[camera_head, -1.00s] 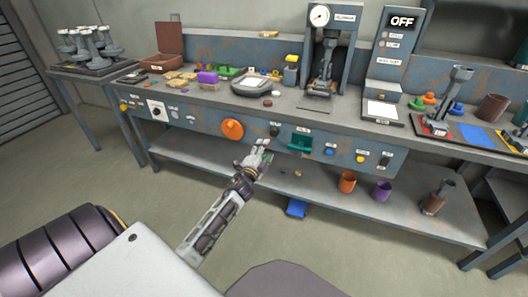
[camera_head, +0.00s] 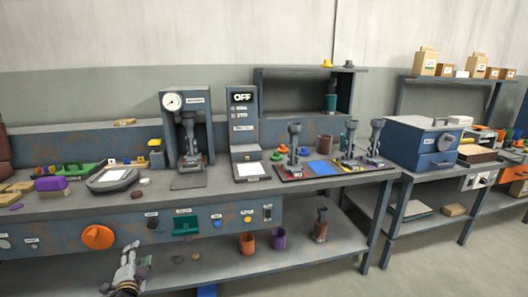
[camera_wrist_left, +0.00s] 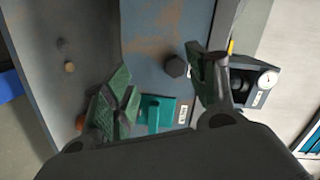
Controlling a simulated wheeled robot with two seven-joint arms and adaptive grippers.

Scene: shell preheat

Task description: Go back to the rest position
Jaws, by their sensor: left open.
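My left gripper (camera_head: 128,264) is low at the left of the head view, in front of the bench's front panel, below and right of the orange knob (camera_head: 98,237). In the left wrist view its green-padded fingers (camera_wrist_left: 165,92) stand wide apart with nothing between them. Beyond them are a teal handle (camera_wrist_left: 155,113) and a dark knob (camera_wrist_left: 176,66) on the panel; I see no contact with either. The teal handle also shows in the head view (camera_head: 186,226). My right gripper is in neither view.
The workbench holds a gauge press (camera_head: 187,140), an "OFF" display unit (camera_head: 243,135) and a tool tray (camera_head: 335,170). Orange (camera_head: 247,243) and purple (camera_head: 279,238) cups stand on the lower shelf. A blue drawer box (camera_head: 420,143) stands farther right. Floor is open at lower right.

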